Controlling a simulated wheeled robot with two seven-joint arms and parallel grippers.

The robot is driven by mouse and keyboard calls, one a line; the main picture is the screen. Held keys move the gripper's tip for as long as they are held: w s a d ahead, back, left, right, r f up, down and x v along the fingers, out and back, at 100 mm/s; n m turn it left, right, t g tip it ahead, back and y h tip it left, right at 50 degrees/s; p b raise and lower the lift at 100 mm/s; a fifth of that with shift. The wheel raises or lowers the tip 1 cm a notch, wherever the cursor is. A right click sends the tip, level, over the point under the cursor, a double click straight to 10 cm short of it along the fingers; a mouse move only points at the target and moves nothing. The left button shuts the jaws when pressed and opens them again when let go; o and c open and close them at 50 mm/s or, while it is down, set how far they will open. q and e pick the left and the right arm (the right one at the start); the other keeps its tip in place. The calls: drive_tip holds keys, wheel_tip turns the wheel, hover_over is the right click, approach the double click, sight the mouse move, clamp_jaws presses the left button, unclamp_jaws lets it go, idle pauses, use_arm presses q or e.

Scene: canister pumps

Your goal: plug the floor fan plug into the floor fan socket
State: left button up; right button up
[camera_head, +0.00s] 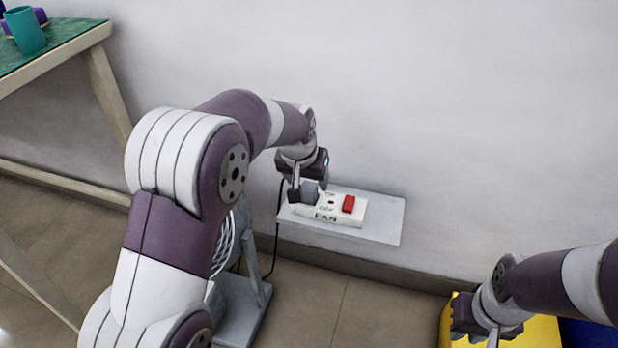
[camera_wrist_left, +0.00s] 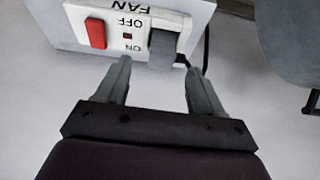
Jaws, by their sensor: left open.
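The floor fan socket (camera_head: 325,211) is a white plate marked FAN on a grey wall shelf; in the left wrist view the socket (camera_wrist_left: 126,38) shows ON and OFF labels. The grey floor fan plug (camera_head: 311,188) is at the socket's left end; in the left wrist view the plug (camera_wrist_left: 163,46) covers that end. I cannot tell whether it is fully seated. My left gripper (camera_head: 303,192) is open at the plug, its fingertips (camera_wrist_left: 157,66) apart on either side of the plug's near end. My right gripper (camera_head: 490,336) is low at the right, its fingertips partly cut off.
A red switch (camera_head: 348,204) sits on the socket plate. The grey shelf (camera_head: 385,218) is bare at its right. The floor fan (camera_head: 237,300) stands below, partly hidden by my left arm; a black cord (camera_head: 276,245) hangs there. A green-topped table (camera_head: 62,40) is at left.

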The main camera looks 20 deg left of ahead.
use_arm(q)
drive_tip(key=s+p+v, duration=0.1)
drive_tip(key=p+v, duration=0.1)
drive_tip(key=v, duration=0.4)
drive_tip(key=s+a+f+g, duration=0.15)
drive_tip(key=s+f, duration=0.25)
drive_tip(key=s, duration=0.6)
drive_tip(key=s+a+f+g, duration=0.15)
drive_tip(key=s+f, duration=0.25)
drive_tip(key=s, duration=0.6)
wheel_tip(320, 180, up, 49)
drive_tip(key=p, duration=4.9)
drive_tip(key=shift+s+d, duration=0.2)
drive_tip(key=shift+d, duration=0.15)
use_arm(e)
wheel_tip(320, 180, up, 52)
drive_tip(key=shift+r, duration=0.15)
